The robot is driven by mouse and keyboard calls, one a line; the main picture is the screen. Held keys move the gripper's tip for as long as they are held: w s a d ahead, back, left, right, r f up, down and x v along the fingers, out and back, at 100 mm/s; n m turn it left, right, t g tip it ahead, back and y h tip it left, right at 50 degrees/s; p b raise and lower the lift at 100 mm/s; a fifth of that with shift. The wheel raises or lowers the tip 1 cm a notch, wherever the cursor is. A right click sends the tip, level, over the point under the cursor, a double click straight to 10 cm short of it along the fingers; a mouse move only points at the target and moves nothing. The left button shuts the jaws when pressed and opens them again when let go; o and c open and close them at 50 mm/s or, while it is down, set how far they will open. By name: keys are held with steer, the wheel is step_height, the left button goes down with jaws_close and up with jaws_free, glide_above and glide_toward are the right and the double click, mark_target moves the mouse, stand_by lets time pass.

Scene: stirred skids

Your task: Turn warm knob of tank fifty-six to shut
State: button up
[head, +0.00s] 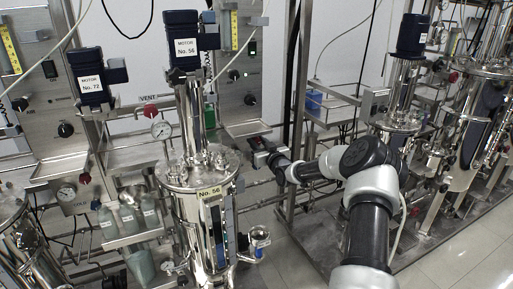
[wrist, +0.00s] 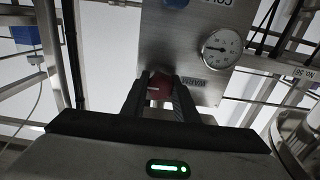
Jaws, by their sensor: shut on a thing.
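Tank fifty-six (head: 187,222) is a shiny steel vessel with a yellow "No 56" label (head: 209,192), below the motor (head: 182,48) marked "No. 56". My gripper (head: 256,146) reaches in from the right behind this tank. In the wrist view my gripper (wrist: 159,100) has its two dark fingers shut on a red knob (wrist: 159,82), one finger on each side. The knob is on a steel panel (wrist: 178,30). A label beside it, partly hidden by a finger, seems to read "WARM" (wrist: 193,83). The knob is hidden in the head view.
A round gauge (wrist: 221,47) sits close to the right of the knob. Another red knob (head: 151,110) labelled "VENT" and a motor (head: 89,77) marked "No. 72" are to the left. Frame posts (head: 301,80) stand near my arm.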

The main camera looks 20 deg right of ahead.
steer(key=m+b, duration=0.2)
steer(key=m, duration=0.2)
steer(key=shift+f+m, duration=0.15)
steer(key=shift+m, duration=0.15)
steer(key=m+b, duration=0.2)
steer(key=m, duration=0.2)
steer(key=shift+d+m, duration=0.1)
steer(key=shift+m, duration=0.2)
steer(key=m+b, duration=0.1)
steer(key=m, duration=0.4)
steer(key=shift+m+b, duration=0.9)
steer(key=shift+m, duration=1.1)
steer(key=o, duration=1.1)
